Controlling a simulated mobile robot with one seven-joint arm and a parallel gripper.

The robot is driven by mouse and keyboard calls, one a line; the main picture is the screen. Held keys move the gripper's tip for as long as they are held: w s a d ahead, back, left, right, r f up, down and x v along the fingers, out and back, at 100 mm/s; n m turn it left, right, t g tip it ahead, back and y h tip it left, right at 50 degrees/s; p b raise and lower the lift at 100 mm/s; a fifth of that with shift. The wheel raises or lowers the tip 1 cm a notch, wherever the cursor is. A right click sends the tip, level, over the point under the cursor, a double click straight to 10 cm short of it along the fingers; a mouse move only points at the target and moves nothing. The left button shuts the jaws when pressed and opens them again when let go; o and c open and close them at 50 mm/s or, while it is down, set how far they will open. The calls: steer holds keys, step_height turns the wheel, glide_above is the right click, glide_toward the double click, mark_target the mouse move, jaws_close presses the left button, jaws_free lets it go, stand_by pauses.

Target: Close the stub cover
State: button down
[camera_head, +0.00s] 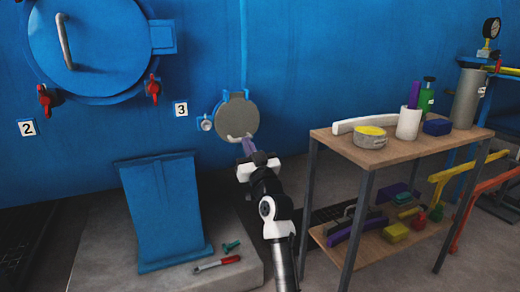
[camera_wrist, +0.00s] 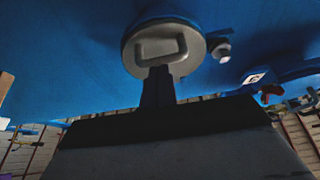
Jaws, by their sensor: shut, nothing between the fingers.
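The stub cover (camera_head: 238,113) is a round grey disc on the blue vessel wall, right of the number 3 label, with a pale handle (camera_head: 240,137) low on its face. Blue parts of the stub show behind its left and upper edge; I cannot tell if it sits flush. In the wrist view the cover (camera_wrist: 188,58) and its bent handle (camera_wrist: 162,44) are at the top centre. The fingers in the wrist view (camera_wrist: 158,76) overlap the cover's edge; contact is unclear.
A wooden-topped shelf (camera_head: 385,152) with several objects stands close on the right. A large hatch (camera_head: 95,45) is upper left.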

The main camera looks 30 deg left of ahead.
steer(key=shift+w+a+f, duration=0.2)
steer(key=shift+w+a, duration=0.15)
